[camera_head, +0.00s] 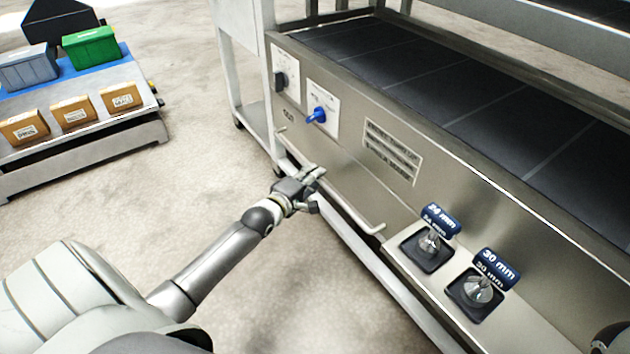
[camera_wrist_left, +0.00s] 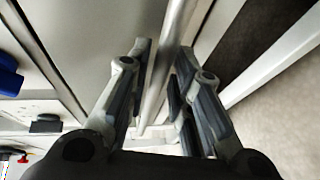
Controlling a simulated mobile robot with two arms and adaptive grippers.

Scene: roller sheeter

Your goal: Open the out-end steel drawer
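The steel drawer (camera_head: 345,178) is in the lower front of the machine, below the "OUT" mark, and its front looks flush. Its long bar handle (camera_head: 364,223) runs along its lower edge. My left gripper (camera_head: 318,174) is at the handle, hiding part of it in the head view. In the left wrist view the bar handle (camera_wrist_left: 169,70) passes between the two open fingers of my left gripper (camera_wrist_left: 160,85). I see gaps beside the bar, and the fingers do not look closed on it. My right gripper is not clearly in view.
A blue knob (camera_head: 317,115) and a dark switch (camera_head: 280,79) sit on the panel above the handle. Levers marked 24 mm (camera_head: 440,220) and 30 mm (camera_head: 495,267) stand to the right. A white lower rail (camera_head: 375,262) runs beneath.

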